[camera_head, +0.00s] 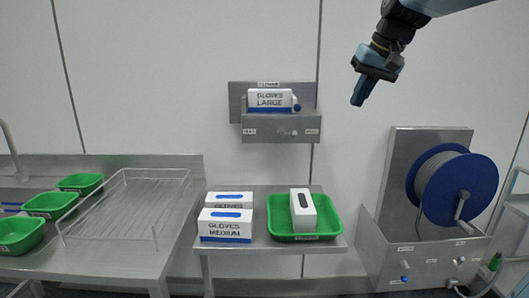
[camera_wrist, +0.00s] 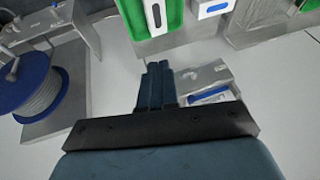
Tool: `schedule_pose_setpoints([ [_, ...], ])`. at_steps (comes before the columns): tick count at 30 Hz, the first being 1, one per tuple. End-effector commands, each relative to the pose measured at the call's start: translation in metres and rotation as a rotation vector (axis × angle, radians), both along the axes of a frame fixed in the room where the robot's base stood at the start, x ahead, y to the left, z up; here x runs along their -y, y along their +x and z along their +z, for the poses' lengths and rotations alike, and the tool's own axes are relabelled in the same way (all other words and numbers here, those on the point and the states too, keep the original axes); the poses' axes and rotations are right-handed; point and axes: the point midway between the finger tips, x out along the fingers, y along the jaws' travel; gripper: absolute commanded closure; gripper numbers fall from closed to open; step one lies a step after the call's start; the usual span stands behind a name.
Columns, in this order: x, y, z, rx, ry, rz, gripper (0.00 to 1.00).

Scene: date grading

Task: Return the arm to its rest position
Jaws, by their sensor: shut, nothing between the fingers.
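My gripper (camera_head: 361,97) is at the upper right of the head view, held in the air in front of the white wall. It points down and slightly left. Its fingers are together with nothing between them. In the wrist view my gripper (camera_wrist: 159,66) shows the two blue fingers side by side, shut and empty. It is above and to the right of the wall shelf and touches nothing.
A wall shelf (camera_head: 281,129) holds a large-gloves box (camera_head: 270,99). Below, a small table (camera_head: 338,244) bears medium-gloves boxes (camera_head: 225,226) and a green tray (camera_head: 334,222) with a white box. A blue hose reel (camera_head: 481,181) stands right. A steel counter (camera_head: 184,210) is left.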

Motion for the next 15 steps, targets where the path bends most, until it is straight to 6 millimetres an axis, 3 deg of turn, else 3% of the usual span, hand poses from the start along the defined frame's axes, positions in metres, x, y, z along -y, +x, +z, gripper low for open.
schedule_pose_setpoints([
  [3, 0.0, -0.041, -0.022, 0.013, -0.038, -0.018, 1.0],
  [15, 0.008, -0.159, -0.115, 0.07, -0.169, -0.059, 1.0],
])
